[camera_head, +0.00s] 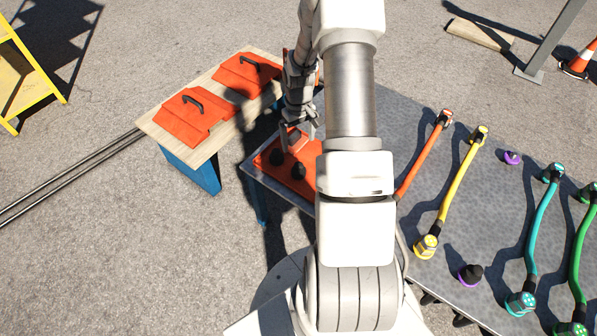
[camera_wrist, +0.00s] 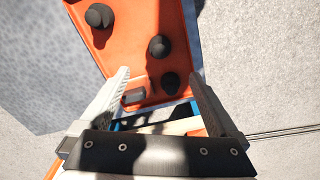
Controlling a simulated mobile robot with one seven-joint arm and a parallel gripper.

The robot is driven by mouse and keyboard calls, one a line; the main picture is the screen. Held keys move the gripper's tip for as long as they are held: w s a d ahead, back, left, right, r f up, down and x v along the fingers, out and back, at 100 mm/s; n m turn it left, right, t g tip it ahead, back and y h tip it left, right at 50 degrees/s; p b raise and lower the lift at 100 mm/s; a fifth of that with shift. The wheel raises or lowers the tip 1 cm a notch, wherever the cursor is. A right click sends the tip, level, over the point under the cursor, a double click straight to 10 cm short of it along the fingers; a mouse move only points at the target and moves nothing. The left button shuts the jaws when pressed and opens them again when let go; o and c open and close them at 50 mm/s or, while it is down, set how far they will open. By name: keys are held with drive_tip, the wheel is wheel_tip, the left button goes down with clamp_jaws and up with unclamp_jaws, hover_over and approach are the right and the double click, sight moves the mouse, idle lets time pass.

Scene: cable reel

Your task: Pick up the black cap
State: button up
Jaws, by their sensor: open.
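Several black caps are in view and I cannot tell which one is meant. In the wrist view, a nearest black cap (camera_wrist: 170,83), a middle black cap (camera_wrist: 159,46) and a far black cap (camera_wrist: 99,16) sit on an orange tray (camera_wrist: 133,60). In the head view two black caps (camera_head: 277,156) (camera_head: 298,171) show on the orange tray (camera_head: 268,168); my arm hides part of it. My gripper (camera_wrist: 161,80) is open and empty above the tray's end, its fingers to either side of the nearest cap in the picture. It also shows in the head view (camera_head: 298,122).
On the grey table (camera_head: 400,125) are an orange cable (camera_head: 424,155), a yellow cable (camera_head: 460,175), teal and green cables, and a black cap on a purple base (camera_head: 471,274). A wooden-topped bench (camera_head: 222,130) with two orange lids (camera_head: 195,115) stands at left.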

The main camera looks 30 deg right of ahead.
sight(299, 164)
wheel_tip(299, 164, down, 14)
drive_tip(key=b, duration=0.4)
drive_tip(key=shift+b, duration=0.3)
drive_tip(key=shift+r, duration=0.1)
clamp_jaws()
